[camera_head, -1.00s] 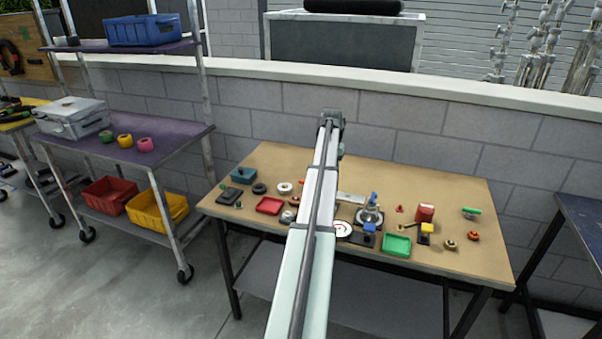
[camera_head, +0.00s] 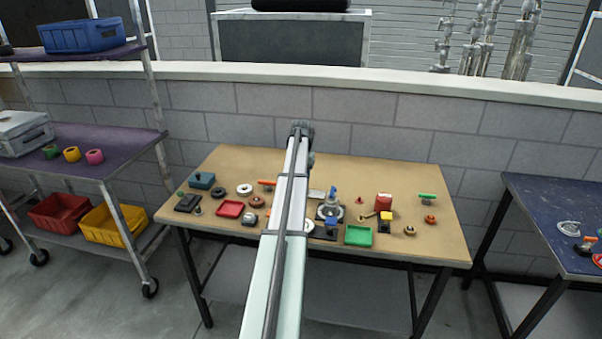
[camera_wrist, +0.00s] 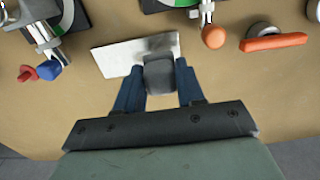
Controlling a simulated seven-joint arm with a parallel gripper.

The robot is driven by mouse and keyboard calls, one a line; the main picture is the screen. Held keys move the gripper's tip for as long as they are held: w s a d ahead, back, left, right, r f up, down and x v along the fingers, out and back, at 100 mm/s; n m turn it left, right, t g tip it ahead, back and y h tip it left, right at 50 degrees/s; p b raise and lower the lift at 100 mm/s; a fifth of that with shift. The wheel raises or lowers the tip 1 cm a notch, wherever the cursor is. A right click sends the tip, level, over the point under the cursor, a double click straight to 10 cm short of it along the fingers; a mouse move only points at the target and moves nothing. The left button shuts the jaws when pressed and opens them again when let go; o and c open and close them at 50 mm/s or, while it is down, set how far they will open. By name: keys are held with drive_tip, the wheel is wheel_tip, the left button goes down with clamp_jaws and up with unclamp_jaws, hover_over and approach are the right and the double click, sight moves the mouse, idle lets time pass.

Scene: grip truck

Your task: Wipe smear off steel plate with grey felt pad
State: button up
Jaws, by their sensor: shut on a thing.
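In the wrist view my gripper (camera_wrist: 160,70) is shut on the grey felt pad (camera_wrist: 160,77), with one blue finger on each side. The pale steel plate (camera_wrist: 116,59) lies on the table just beyond the fingertips. A dark smear (camera_wrist: 160,44) shows on the plate, beside the pad's far end. The pad overlaps the plate's near edge in this view; I cannot tell whether they touch. In the head view part of the plate (camera_head: 316,194) shows right of my arm, which hides my gripper.
The tan table (camera_head: 400,182) is crowded. An orange-handled part (camera_wrist: 275,43), an orange knob (camera_wrist: 213,37) and a clamp with a blue tip (camera_wrist: 50,70) flank the plate. A green tray (camera_head: 358,235) and a red tray (camera_head: 230,209) stand near the front edge.

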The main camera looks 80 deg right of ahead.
sight(311, 193)
drive_tip(key=shift+f, duration=0.85)
drive_tip(key=shift+s+f, duration=0.7)
drive_tip(key=shift+s, duration=0.15)
drive_tip(key=shift+c, duration=0.4)
drive_tip(key=shift+s, duration=1.1)
drive_tip(key=shift+w+r, duration=0.1)
drive_tip(key=shift+w, duration=1.95)
drive_tip(key=shift+s+r, duration=0.1)
drive_tip(key=shift+r, duration=3.9)
